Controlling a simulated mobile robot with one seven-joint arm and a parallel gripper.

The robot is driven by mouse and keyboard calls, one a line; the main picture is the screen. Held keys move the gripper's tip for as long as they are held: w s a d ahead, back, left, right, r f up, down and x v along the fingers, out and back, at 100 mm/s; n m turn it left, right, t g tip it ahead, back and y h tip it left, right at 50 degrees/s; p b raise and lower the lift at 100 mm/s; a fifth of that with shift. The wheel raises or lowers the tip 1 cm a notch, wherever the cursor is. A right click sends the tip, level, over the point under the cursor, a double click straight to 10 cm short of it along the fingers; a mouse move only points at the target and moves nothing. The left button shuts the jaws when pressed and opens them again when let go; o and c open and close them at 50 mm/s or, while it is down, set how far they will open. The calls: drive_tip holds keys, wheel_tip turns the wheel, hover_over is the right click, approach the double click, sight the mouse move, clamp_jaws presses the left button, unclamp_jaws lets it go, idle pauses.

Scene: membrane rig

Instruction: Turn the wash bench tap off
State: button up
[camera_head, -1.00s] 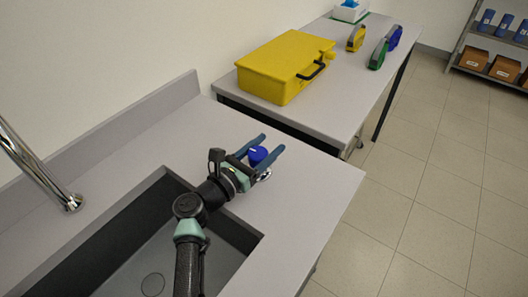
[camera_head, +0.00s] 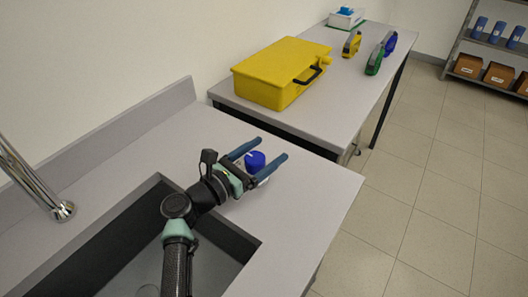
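The wash bench (camera_head: 305,205) has a sunken dark sink (camera_head: 130,215) and a chrome spout (camera_head: 38,188) at the left. A blue tap knob (camera_head: 255,160) stands on the bench top to the right of the sink, with a small pale base partly hidden by my gripper. My gripper (camera_head: 266,151) is open, with its two blue fingers on either side of the knob. Clear gaps show between the fingers and the knob. I cannot tell whether a fingertip touches it.
A second table (camera_head: 320,110) stands behind, with a yellow case (camera_head: 278,75), yellow (camera_head: 352,43), green (camera_head: 374,60) and blue (camera_head: 390,42) handheld tools, and a tissue box (camera_head: 346,17). A shelf (camera_head: 488,45) with boxes is at the far right. The floor (camera_head: 430,180) at right is clear.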

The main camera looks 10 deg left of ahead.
drive_tip(key=shift+s, duration=0.1)
drive_tip(key=v, duration=1.3)
